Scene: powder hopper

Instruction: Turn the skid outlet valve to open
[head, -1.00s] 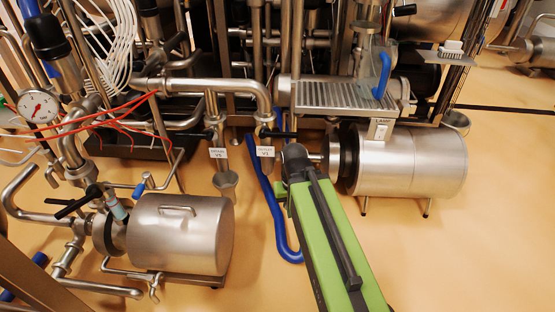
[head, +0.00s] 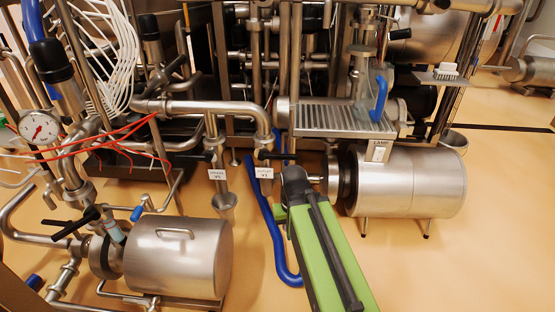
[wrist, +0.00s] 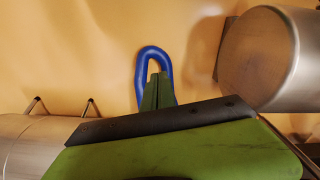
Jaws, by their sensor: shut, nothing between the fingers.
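The outlet valve tag (head: 264,173), a white label reading OUTLET, hangs below the pipe bend at the centre of the head view. A dark valve handle (head: 270,155) shows just above it, lying roughly sideways. A similar tag (head: 217,175) marks the drain valve to its left. My green arm reaches up beside the outlet tag, on its right. My gripper (wrist: 158,82) shows in the wrist view as narrow green fingers, shut and empty, in front of the blue hose loop (wrist: 143,62). No valve handle shows in the wrist view. The arm hides the fingertips in the head view.
A blue hose (head: 270,225) lies left of my arm. A slotted tray (head: 340,118) is above. Floor (head: 450,270) at front right is clear.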

